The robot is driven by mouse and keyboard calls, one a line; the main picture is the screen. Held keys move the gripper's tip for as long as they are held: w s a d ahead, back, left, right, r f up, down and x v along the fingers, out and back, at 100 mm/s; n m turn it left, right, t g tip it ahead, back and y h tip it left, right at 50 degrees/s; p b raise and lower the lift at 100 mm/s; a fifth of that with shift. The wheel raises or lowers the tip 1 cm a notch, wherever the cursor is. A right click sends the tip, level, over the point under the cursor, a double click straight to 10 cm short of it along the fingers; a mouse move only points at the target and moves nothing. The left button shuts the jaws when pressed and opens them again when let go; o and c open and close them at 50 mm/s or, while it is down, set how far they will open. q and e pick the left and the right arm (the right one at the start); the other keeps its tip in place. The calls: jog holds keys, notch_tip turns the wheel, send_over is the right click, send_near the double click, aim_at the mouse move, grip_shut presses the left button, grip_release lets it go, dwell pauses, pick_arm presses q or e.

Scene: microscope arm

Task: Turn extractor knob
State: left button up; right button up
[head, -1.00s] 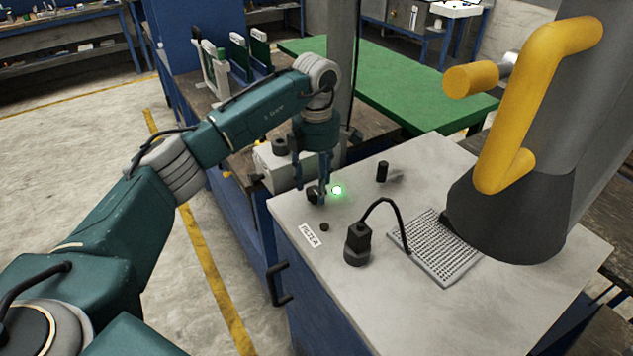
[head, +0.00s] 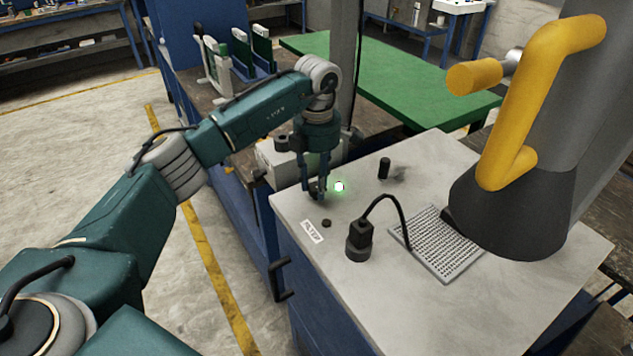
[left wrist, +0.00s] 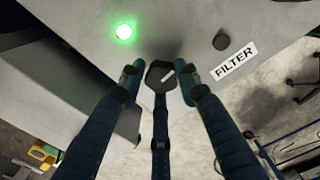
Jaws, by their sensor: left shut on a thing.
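The extractor knob (left wrist: 161,76) is a dark, faceted knob with a pale pointer line, on the grey tabletop near its left edge. In the left wrist view it sits between the fingertips of my left gripper (left wrist: 159,78), which is shut on it. In the head view my left gripper (head: 316,188) points down at the table, and its fingers mostly hide the knob. A round green light (head: 339,187) glows beside the knob; it also shows in the left wrist view (left wrist: 124,31). My right gripper is not in view.
A small dark button (head: 326,223) lies near the FILTER label (head: 312,232). A black device with a curved cable (head: 359,241), a perforated grille (head: 437,244), a short black cylinder (head: 384,168) and a large hood with a yellow handle (head: 519,168) stand to the right.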

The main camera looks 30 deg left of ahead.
pick_arm(q)
jog(key=n, duration=0.2)
jog(key=shift+w+d+r+n, duration=0.15)
jog(key=shift+n, duration=0.15)
jog(key=n, duration=0.6)
jog(key=shift+w+r, duration=0.1)
jog(key=n, duration=0.4)
jog(key=shift+a+r+n, duration=0.1)
jog(key=shift+a+n, duration=0.15)
jog(key=shift+n, duration=0.15)
jog(key=shift+a+n, duration=0.1)
jog(key=shift+n, duration=1.8)
jog(key=o, duration=1.1)
jog(key=shift+f, duration=0.2)
